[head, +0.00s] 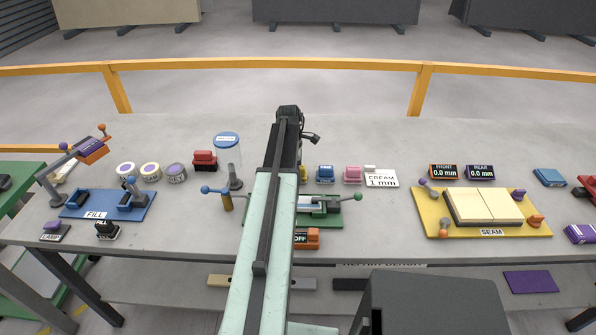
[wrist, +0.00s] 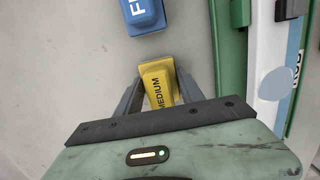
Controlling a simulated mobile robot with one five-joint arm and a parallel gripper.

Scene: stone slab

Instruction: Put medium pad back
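The yellow medium pad (wrist: 157,80), with MEDIUM lettered on it, sits between the two fingers of my gripper (wrist: 158,84) in the wrist view. The fingers lie against both its sides, so my gripper looks shut on it. In the head view only a yellow sliver of the pad (head: 303,173) shows past my arm, in line with the other pads. Whether its underside touches the slab is hidden. My gripper is mostly hidden behind my arm in the head view.
A blue pad (wrist: 143,14) lies just beyond the medium pad; it also shows in the head view (head: 325,174). A pink pad (head: 352,174) stands right of it. A green fixture (head: 325,219) is close on the near side. A clear blue-lidded jar (head: 227,150) stands to the left.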

